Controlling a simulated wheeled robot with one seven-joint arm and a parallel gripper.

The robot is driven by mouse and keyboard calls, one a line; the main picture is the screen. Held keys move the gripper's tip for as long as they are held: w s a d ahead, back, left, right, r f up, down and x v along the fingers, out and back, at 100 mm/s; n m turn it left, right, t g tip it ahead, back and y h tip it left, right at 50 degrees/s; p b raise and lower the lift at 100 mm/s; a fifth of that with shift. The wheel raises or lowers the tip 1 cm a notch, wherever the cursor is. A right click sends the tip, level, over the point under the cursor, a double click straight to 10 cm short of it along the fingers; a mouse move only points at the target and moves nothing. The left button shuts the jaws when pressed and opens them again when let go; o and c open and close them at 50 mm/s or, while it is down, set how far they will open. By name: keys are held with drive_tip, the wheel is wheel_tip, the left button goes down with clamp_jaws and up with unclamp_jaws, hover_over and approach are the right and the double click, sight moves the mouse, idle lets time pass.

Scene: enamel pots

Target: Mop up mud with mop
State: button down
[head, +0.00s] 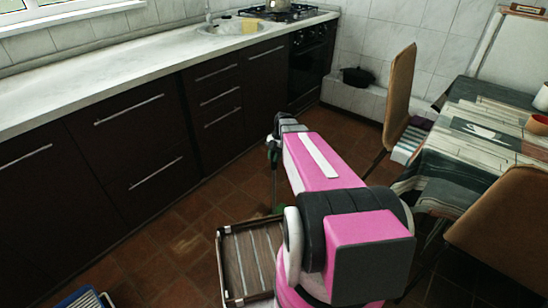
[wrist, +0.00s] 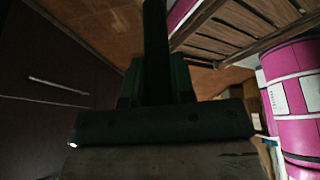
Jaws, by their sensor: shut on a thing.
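My gripper (head: 274,150) is at the far end of my pink arm in the head view, low beside the dark cabinets. In the wrist view my gripper (wrist: 156,85) is shut on the dark pole of the mop (wrist: 155,40). In the head view the mop (head: 278,209) shows only as a thin pole below the gripper with green near its lower end; my arm hides part of it. A lighter brown patch (head: 187,243) on the tiled floor, left of the mop, may be the mud. I cannot tell whether the mop head touches the floor.
A slatted wooden crate or rack (head: 228,262) stands just left of my arm. A blue item with a white handle (head: 86,297) is at the bottom left. Dark cabinets (head: 130,150) line the left. Chairs (head: 401,85) and a covered table (head: 470,135) are right. Floor between cabinets and crate is clear.

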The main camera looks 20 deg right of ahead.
drive_tip(key=w+a, duration=0.6)
drive_tip(key=w, duration=0.2)
wheel_tip(320, 180, up, 4)
drive_tip(key=shift+f, duration=0.2)
idle(0.4)
idle(0.8)
